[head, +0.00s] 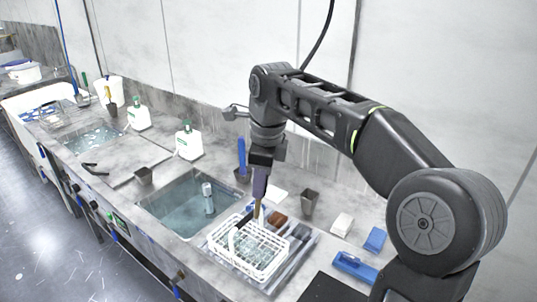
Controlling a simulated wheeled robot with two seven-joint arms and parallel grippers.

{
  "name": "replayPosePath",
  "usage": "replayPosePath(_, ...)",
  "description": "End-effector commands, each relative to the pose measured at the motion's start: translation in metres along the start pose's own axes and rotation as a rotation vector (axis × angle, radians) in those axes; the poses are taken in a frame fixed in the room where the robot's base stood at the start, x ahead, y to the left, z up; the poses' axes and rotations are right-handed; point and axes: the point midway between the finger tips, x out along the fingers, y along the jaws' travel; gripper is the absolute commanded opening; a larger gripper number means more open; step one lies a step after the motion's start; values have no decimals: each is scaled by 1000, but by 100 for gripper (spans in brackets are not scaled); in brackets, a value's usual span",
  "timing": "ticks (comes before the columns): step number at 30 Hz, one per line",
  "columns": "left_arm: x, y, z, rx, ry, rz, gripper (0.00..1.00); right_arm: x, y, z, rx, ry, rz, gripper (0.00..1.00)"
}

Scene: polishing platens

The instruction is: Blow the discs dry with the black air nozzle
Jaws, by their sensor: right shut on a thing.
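A white wire basket (215,246) stands on a tray on the counter, right of the sink basin. Pale, glassy shapes lie inside it; I cannot make out single discs. My right gripper (259,198) points straight down over the back of the basket. My left gripper is not in view.
A water-filled basin (183,208) lies left of the basket. The wall is close behind.

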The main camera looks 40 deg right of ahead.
Motion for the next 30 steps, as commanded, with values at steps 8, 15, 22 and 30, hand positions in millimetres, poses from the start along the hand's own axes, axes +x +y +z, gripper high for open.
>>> replayPosePath(8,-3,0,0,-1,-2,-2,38,-25,-3,-14,225,19,-43,0)
replayPosePath(15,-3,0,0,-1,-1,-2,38,-25,-3,-14,225,19,-42,0)
replayPosePath(22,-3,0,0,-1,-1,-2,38,-18,-2,-15,224,20,-40,0)
replayPosePath(30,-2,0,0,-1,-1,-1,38,11,1,-20,225,20,-40,0)
